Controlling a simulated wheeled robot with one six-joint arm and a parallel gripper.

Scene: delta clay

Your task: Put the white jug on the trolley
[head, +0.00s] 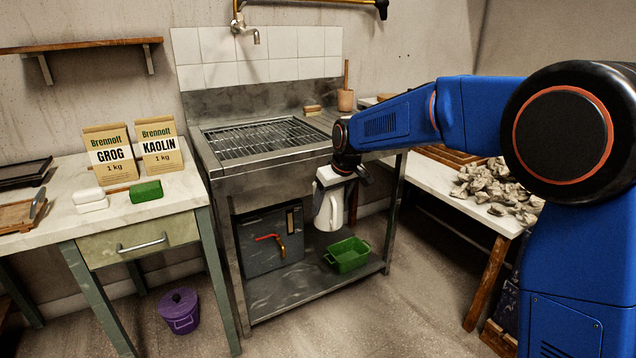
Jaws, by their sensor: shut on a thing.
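The white jug (327,213) hangs upright in the air in front of the metal sink unit (275,187), above its lower shelf. My gripper (342,190) points down from the end of the blue arm and is shut on the jug, near its upper right side. The gripper hides part of the jug's top. The exact contact of the fingers is too small to make out. I see no trolley in this view.
A green tub (348,256) and a grey box (270,246) stand on the sink unit's lower shelf. A table with two paper bags (132,150) is at left, a purple bucket (179,311) below. A white bench (440,185) with clay scraps (495,187) is at right.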

